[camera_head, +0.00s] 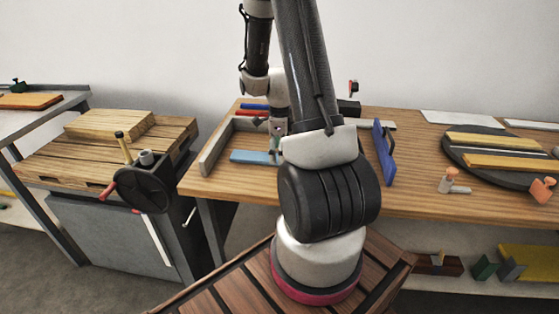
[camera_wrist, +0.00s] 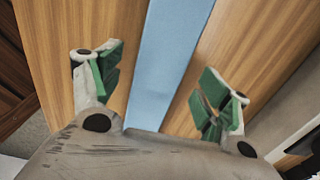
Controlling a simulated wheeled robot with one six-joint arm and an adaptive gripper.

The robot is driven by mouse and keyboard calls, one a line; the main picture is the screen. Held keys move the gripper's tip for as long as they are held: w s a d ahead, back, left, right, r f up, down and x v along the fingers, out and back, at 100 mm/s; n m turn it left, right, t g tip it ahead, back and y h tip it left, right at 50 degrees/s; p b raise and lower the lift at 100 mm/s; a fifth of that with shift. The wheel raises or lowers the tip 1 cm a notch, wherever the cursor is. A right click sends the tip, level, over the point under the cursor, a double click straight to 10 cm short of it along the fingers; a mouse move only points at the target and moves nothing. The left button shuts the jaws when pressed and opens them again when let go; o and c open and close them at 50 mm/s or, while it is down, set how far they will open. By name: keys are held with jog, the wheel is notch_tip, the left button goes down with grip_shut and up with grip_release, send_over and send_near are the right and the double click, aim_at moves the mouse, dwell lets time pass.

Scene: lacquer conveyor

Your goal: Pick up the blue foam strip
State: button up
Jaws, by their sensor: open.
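A flat light-blue strip, the blue foam strip (camera_head: 252,157), lies on the wooden workbench in the head view, near its front left. Its right end is partly hidden by my arm. In the wrist view the strip (camera_wrist: 165,55) runs from the top edge down between my fingers. My gripper (camera_wrist: 160,88) is open, with one green-padded finger on each side of the strip and visible gaps between. In the head view my gripper (camera_head: 277,140) shows partly beside my arm, over the strip's right end. Its exact height above the strip cannot be told.
A grey rail (camera_head: 217,148) stands left of the strip. Behind it lie a red bar (camera_head: 252,114) and a dark blue bar (camera_head: 254,106). A blue upright piece (camera_head: 384,153) stands right of my arm. A dark round board (camera_head: 462,149) with wooden strips is farther right.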

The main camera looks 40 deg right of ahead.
jog(key=shift+f, duration=0.75)
jog(key=c, duration=0.8)
jog(key=shift+r, duration=0.1)
jog(key=shift+c, duration=0.2)
